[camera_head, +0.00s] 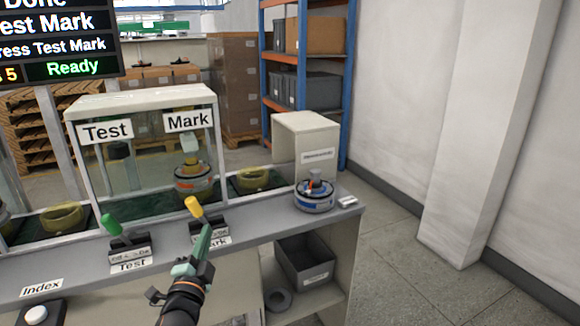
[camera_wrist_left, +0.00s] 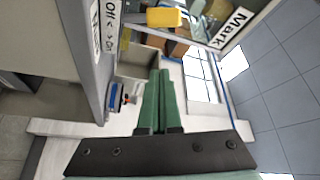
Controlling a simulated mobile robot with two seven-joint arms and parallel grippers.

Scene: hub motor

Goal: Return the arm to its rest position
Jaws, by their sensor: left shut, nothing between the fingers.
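My left gripper (camera_head: 205,240) reaches up from the bottom of the head view, its green fingers shut and empty. Its tip is just below the yellow Mark lever (camera_head: 195,208), in front of the counter; I cannot tell whether it touches the lever. In the left wrist view the closed fingers (camera_wrist_left: 158,100) point at the counter scene, and the yellow lever handle (camera_wrist_left: 167,17) shows above them, apart from the fingertips. The green Test lever (camera_head: 112,226) stands to the left. My right gripper is not in view.
The counter (camera_head: 270,222) carries a clear-sided Test and Mark enclosure (camera_head: 140,100), a hub motor (camera_head: 315,194) at the right and a white button (camera_head: 37,314) at lower left. A grey bin (camera_head: 305,265) sits on the shelf below. Floor is clear at the right.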

